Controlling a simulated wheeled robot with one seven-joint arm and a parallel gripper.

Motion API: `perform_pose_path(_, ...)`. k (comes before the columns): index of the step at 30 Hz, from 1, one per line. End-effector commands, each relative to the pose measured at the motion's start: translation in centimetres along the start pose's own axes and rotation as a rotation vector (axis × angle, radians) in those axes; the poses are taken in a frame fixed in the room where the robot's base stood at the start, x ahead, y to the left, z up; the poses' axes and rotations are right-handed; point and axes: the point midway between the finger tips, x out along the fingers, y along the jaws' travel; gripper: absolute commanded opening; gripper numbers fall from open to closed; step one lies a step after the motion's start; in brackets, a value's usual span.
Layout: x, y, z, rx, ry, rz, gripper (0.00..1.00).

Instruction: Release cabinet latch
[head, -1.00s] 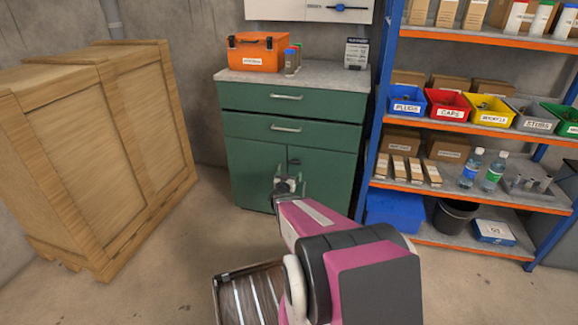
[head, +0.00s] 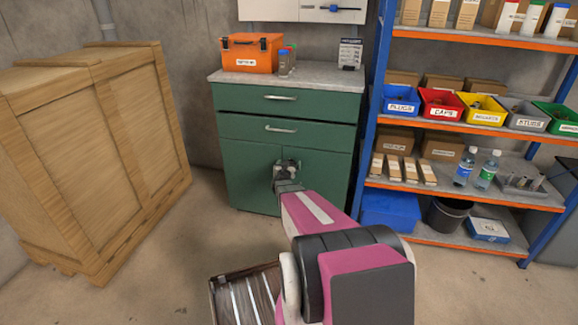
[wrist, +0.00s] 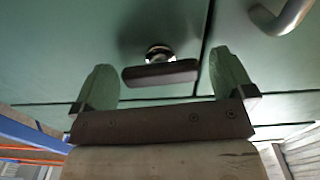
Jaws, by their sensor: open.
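The green cabinet (head: 247,172) stands against the back wall, with two drawers above two doors. In the wrist view the cabinet latch (wrist: 160,73) is a dark bar on a round metal post, on the green door beside a dark seam. My gripper (wrist: 172,82) is open, its two green-tipped fingers on either side of the latch. The bar lies between them with gaps at both ends and looks crosswise. I cannot tell how far the fingertips are from the door. In the head view my gripper (head: 287,170) is in front of the doors and hides the latch.
A curved metal handle (wrist: 285,15) is at the wrist view's upper right. A wooden crate (head: 95,155) stands left of the cabinet. A blue and orange shelf unit (head: 370,130) with bins and bottles stands close on the right. An orange toolbox (head: 250,53) sits on the cabinet top.

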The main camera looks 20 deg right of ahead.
Motion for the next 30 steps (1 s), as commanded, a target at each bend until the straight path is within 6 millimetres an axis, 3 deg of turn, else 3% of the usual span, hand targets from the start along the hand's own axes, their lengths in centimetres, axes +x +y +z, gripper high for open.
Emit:
perform_pose_path(3,-0.05,0.0,-0.01,0.0,0.0,0.0,1.0)
perform_pose_path(4,-0.05,0.0,-0.01,0.0,0.0,0.0,0.94)
perform_pose_path(8,-0.05,-0.01,0.0,0.0,0.0,0.0,0.52)
perform_pose_path(27,-0.07,0.0,0.01,0.112,-0.001,0.0,0.53)
perform_pose_path(28,-0.07,0.0,0.01,0.112,-0.001,0.001,0.8)
perform_pose_path(30,-0.07,-0.01,0.01,0.112,-0.001,0.0,1.0)
